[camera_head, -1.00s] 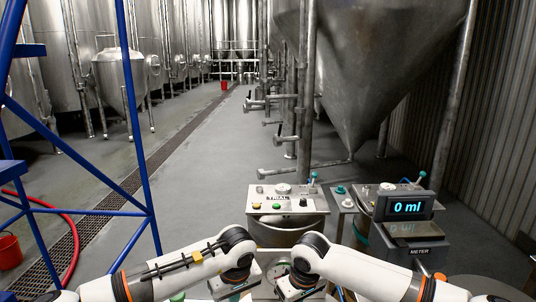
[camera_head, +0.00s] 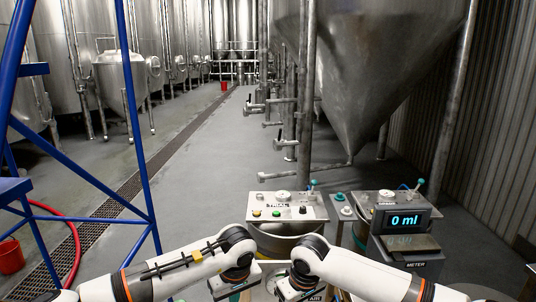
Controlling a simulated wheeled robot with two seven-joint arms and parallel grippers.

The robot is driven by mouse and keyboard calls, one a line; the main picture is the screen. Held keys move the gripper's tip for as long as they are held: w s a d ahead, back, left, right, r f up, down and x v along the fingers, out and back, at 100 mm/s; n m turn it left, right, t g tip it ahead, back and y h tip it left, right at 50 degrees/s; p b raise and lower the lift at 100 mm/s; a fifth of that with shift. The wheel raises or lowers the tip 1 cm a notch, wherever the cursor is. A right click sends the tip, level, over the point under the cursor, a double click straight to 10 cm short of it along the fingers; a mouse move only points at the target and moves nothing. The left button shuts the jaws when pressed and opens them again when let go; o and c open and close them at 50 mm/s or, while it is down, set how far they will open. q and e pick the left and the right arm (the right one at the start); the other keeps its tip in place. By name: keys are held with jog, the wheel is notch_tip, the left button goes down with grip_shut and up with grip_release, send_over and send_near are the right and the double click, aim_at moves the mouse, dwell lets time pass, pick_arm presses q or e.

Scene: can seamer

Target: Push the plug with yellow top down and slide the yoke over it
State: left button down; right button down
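My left gripper (camera_head: 234,287) and my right gripper (camera_head: 300,288) are side by side at the bottom centre, in front of the control box marked TRIAL (camera_head: 283,207). The wrists and the bottom edge hide most of both, so I cannot tell whether they are open or shut. I cannot make out a plug with a yellow top or a yoke.
A blue metal frame (camera_head: 146,170), a red hose (camera_head: 75,232) and a red bucket (camera_head: 11,256) are on the left. A large steel cone tank (camera_head: 375,80) hangs behind. The aisle floor beyond is open.

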notch_tip(320, 180, up, 5)
jog(key=p, duration=0.5)
jog(key=shift+f, duration=0.1)
